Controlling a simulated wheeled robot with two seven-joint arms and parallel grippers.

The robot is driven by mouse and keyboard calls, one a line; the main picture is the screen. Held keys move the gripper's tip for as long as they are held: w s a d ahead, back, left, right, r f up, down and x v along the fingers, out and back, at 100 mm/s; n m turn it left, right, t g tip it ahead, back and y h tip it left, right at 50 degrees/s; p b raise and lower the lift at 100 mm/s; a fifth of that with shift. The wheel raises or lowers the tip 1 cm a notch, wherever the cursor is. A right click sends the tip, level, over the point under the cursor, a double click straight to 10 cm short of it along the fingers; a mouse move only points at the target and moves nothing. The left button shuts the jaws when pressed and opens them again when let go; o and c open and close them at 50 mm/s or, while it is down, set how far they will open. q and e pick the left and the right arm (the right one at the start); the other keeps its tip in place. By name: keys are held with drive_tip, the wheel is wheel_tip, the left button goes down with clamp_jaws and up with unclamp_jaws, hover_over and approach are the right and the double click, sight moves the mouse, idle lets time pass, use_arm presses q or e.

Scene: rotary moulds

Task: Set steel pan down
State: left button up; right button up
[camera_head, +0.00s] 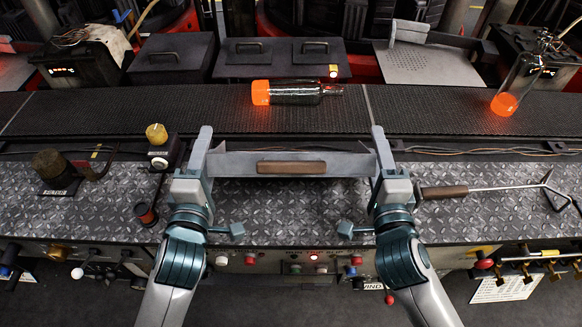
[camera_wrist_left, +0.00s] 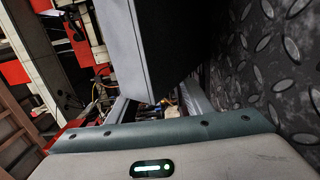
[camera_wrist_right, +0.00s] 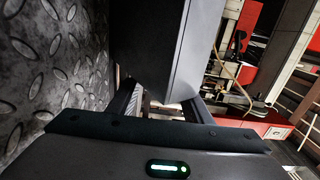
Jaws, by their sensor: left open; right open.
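The steel pan (camera_head: 230,163) is a grey, wide, shallow thing with a brown wooden handle (camera_head: 291,167) on its near side. It lies along the far edge of the diamond-plate ledge, between my two grippers. My left gripper (camera_head: 204,150) is open at the pan's left end. My right gripper (camera_head: 380,150) is open at its right end. The pan's end fills the space just beyond the fingers in the left wrist view (camera_wrist_left: 125,50) and in the right wrist view (camera_wrist_right: 180,50). I cannot tell whether the fingers touch it.
A dark conveyor (camera_head: 200,112) runs behind, carrying a glass bottle with a glowing orange end (camera_head: 295,92) and another at right (camera_head: 508,95). A wooden-handled hook tool (camera_head: 445,192) lies right of my right gripper. A yellow knob (camera_head: 156,134) stands at left. The ledge's middle (camera_head: 290,215) is clear.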

use_arm(q)
drive_tip(key=shift+d, duration=0.1)
use_arm(e)
drive_tip(key=shift+a, duration=0.1)
use_arm(q)
drive_tip(key=o, duration=0.5)
drive_tip(key=shift+c, duration=0.2)
use_arm(e)
drive_tip(key=o, duration=0.4)
use_arm(q)
drive_tip(key=o, duration=0.8)
use_arm(e)
drive_tip(key=shift+o, duration=0.2)
use_arm(q)
drive_tip(key=shift+a, duration=0.2)
drive_tip(key=shift+w+a, duration=0.35)
drive_tip(key=shift+a, duration=0.75)
drive_tip(key=shift+w+a, duration=0.35)
drive_tip(key=shift+a, duration=0.7)
drive_tip(key=shift+w+a, duration=0.35)
drive_tip(key=shift+a, duration=0.75)
use_arm(e)
drive_tip(key=shift+d, duration=0.2)
drive_tip(key=o, duration=0.8)
